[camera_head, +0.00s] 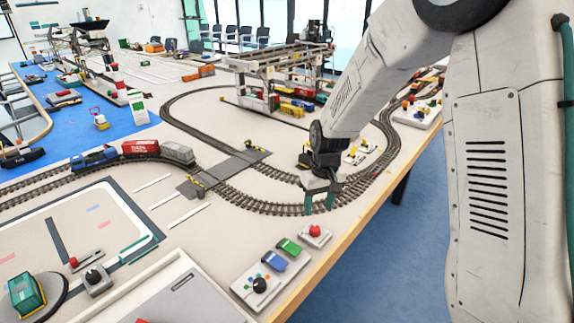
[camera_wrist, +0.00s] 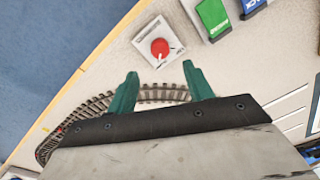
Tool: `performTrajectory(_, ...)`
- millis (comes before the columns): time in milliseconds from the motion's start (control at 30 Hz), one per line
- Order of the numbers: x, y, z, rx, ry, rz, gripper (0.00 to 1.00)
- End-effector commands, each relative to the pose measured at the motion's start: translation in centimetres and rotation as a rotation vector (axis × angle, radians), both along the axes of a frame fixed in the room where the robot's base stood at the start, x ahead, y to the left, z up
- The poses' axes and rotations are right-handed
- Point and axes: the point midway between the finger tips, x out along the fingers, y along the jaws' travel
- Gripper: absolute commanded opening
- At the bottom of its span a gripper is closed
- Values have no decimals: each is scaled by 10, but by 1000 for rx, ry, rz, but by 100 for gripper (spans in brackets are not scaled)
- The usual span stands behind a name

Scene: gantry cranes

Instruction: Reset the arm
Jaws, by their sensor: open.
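My gripper (camera_head: 319,203) is over the curved model track near the table's front edge in the head view. Its two green fingers stand apart with nothing between them. In the wrist view my gripper (camera_wrist: 158,80) is also open and empty, with track and pale tabletop beneath it. My arm reaches in from the upper right, bent down toward the table. How far the fingertips are above the track I cannot tell.
A red button (camera_head: 314,231) on a white base sits just in front of my gripper. A control panel (camera_head: 262,285) with a black knob, green and blue parts is nearby. A gantry crane (camera_head: 262,75) stands behind. Train wagons (camera_head: 140,147) sit on the track at left. Blue floor (camera_head: 385,265) lies right.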

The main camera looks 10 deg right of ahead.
Motion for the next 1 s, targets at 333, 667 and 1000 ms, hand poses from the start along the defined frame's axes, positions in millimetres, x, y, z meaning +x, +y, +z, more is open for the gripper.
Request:
performTrajectory(333,-69,-4,23,-17,166,-56,51)
performTrajectory(667,-166,-16,115,-42,180,-116,51)
performTrajectory(1000,-267,-27,178,-59,72,-167,51)
